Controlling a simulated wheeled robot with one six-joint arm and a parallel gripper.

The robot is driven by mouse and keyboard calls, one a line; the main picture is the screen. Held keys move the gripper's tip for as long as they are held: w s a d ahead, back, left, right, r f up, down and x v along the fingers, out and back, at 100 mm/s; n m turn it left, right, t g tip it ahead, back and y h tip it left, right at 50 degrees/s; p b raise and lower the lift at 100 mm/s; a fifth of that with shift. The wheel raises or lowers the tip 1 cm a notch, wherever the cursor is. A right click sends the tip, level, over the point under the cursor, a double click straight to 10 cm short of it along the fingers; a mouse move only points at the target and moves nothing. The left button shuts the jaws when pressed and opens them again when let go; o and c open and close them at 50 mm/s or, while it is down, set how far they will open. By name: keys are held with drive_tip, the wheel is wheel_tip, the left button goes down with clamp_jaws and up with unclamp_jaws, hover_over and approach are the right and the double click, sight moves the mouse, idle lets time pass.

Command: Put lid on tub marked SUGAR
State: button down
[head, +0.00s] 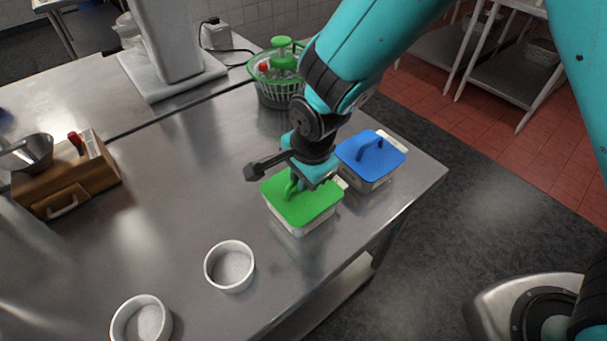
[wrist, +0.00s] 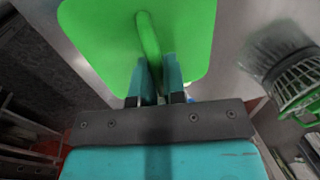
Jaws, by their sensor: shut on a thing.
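A green lid (head: 313,209) with an arched handle lies over a pale tub (head: 301,230) near the table's right edge. In the head view the lid looks level on the tub's top; I cannot tell whether it is fully seated. My gripper (head: 292,182) is shut on the lid's handle; the wrist view shows the fingers (wrist: 156,72) closed on the handle of the green lid (wrist: 190,35). A second tub (head: 372,184) with a blue lid (head: 372,154) stands just behind to the right. No word on either tub is readable, so I cannot tell which is marked SUGAR.
Two white round dishes (head: 230,266) (head: 141,322) stand at the front. A salad spinner (head: 277,86) stands behind my gripper; a wooden box (head: 70,180) is at left. The table's middle is clear.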

drive_tip(key=shift+f, duration=0.4)
idle(0.4)
drive_tip(key=c, duration=1.1)
unclamp_jaws()
drive_tip(key=shift+r, duration=0.15)
wheel_tip(320, 180, up, 17)
drive_tip(key=s+d+b, duration=0.2)
drive_tip(key=shift+s, duration=0.4)
drive_tip(key=s+d+n+g+y, duration=0.1)
drive_tip(key=s+d+n, duration=0.3)
drive_tip(key=s+n, duration=0.3)
drive_tip(key=s+d+r+n+y, duration=0.1)
drive_tip(key=s+d+n, duration=0.4)
drive_tip(key=n, duration=0.6)
drive_tip(key=shift+s+r+g+y, duration=0.15)
drive_tip(key=shift+s+g+y, duration=0.3)
drive_tip(key=shift+s, duration=0.4)
